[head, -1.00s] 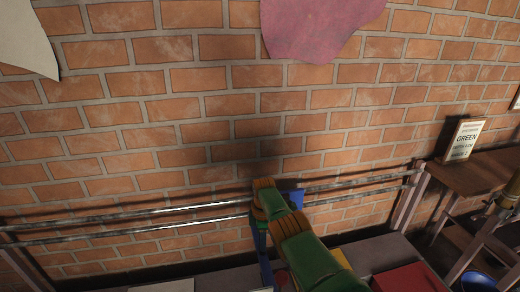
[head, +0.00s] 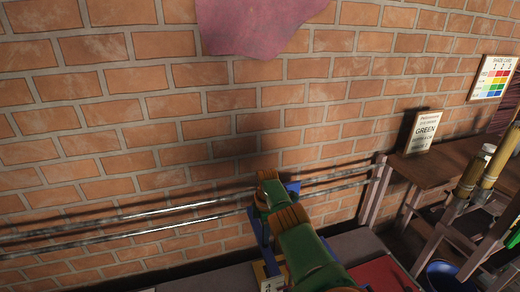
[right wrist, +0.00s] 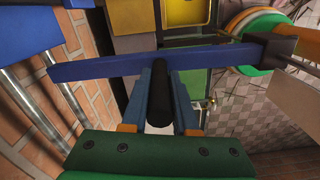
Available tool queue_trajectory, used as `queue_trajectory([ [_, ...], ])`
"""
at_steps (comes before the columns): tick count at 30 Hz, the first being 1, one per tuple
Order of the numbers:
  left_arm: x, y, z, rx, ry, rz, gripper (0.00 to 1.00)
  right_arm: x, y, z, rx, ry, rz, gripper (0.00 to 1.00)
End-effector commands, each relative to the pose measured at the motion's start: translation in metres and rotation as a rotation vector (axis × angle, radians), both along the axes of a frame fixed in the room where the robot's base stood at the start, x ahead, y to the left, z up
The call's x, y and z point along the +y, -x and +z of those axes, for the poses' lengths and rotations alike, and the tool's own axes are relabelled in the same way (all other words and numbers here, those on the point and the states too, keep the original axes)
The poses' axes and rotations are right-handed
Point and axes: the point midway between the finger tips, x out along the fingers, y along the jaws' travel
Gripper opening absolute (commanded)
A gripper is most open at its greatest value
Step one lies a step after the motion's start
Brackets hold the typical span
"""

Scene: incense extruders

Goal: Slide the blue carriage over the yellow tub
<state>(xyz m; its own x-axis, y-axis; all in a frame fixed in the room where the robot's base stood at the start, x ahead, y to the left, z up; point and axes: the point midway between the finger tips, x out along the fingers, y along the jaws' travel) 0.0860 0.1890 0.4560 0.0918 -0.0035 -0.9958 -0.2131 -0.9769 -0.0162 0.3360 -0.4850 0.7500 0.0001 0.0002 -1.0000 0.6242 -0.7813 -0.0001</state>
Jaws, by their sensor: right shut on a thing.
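The blue carriage (head: 293,188) hangs on the two metal rails along the brick wall, partly hidden by my right arm. In the right wrist view its long blue bar (right wrist: 100,68) crosses above my fingers. My right gripper (right wrist: 160,100) is shut on a black round handle (right wrist: 160,92) below that bar. Its fingertips are hidden in the head view. A yellow patch (head: 259,272) shows left of my arm at the bottom of the head view. Yellow box-like surfaces (right wrist: 184,12) show beyond the bar; I cannot tell exactly how the carriage lines up with the yellow tub.
The rails (head: 130,222) end at a post (head: 374,188). A red box top (head: 385,273) lies right of my arm. A wooden table (head: 425,172) with a GREEN sign (head: 421,132) stands at the right. A blue bucket (head: 441,275) is below it.

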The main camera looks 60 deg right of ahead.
Motion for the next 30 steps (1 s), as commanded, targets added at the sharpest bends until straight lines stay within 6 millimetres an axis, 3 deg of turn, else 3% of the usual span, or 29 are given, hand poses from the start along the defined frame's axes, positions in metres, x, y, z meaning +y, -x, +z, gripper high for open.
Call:
queue_trajectory([
  [22,0.0002,-0.0001,-0.0041,0.0,0.0,0.0,0.71,-0.0096,0.0068,0.0006,-0.004,0.0,0.001,0.0],
  [23,0.0002,-0.0001,-0.0041,0.0,0.0,0.0,0.71,-0.0096,0.0068,0.0006,-0.004,0.0,0.001,0.3],
  [26,0.0002,-0.0001,-0.0041,0.0,0.0,0.0,0.71,-0.0094,0.007,0.0005,-0.003,0.001,0.001,0.57],
  [30,0.0002,-0.0001,-0.0042,0.0,0.0,0.0,0.71,-0.0093,0.0073,0.0002,-0.002,0.001,0.0,0.57],
])
